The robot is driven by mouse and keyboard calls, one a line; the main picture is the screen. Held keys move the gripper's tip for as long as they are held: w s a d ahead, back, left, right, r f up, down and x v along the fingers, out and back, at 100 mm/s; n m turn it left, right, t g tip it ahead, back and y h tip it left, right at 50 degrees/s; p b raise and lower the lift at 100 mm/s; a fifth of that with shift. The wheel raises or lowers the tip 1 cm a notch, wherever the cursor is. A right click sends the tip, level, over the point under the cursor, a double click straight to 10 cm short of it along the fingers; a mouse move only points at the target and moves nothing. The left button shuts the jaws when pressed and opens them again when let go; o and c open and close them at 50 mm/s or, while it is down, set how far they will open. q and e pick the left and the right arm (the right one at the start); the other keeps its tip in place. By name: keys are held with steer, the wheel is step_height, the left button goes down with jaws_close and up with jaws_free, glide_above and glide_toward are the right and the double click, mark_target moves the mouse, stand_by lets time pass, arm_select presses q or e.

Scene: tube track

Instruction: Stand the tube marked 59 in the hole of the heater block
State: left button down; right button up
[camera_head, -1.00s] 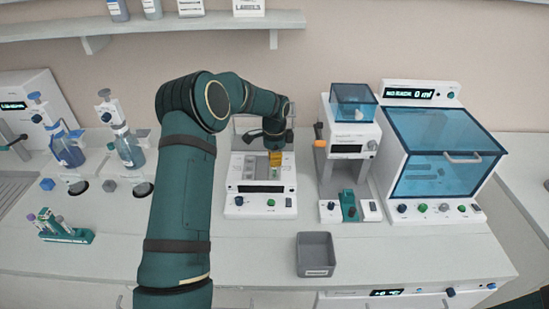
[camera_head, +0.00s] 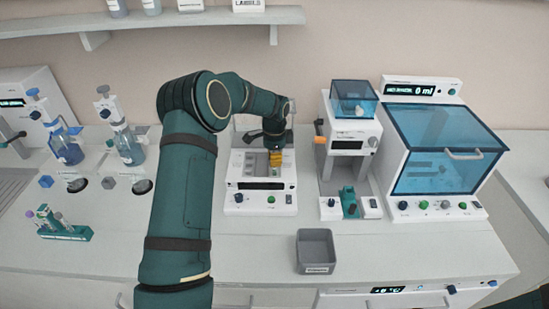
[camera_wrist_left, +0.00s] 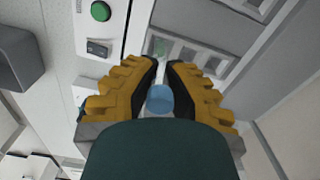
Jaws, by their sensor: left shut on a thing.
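My left gripper (camera_head: 275,158) is over the right part of the white heater unit (camera_head: 262,198). In the left wrist view its yellow and black fingers (camera_wrist_left: 162,76) are shut on a tube with a translucent blue top (camera_wrist_left: 160,99). The tube's lower part and its number are hidden. The grey heater block (camera_wrist_left: 210,60) with square openings lies beyond the fingertips in the wrist view; it also shows left of the gripper in the head view (camera_head: 250,165). I cannot tell whether the tube's lower end is in a hole. My right gripper is not in view.
A small green rack (camera_head: 65,232) with tubes stands at the left. A grey bin (camera_head: 316,252) sits in front. A white device with a blue hopper (camera_head: 352,100) and a blue-lidded cabinet (camera_head: 440,150) stand to the right. Bottle dispensers (camera_head: 125,145) stand at the left.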

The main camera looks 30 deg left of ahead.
arm_select(q)
steer(key=c, duration=1)
jaws_free()
steer(key=shift+c, duration=0.2)
steer(key=shift+r, duration=0.1)
step_height(320, 180, up, 12)
steer(key=shift+f, duration=0.1)
stand_by(0.4)
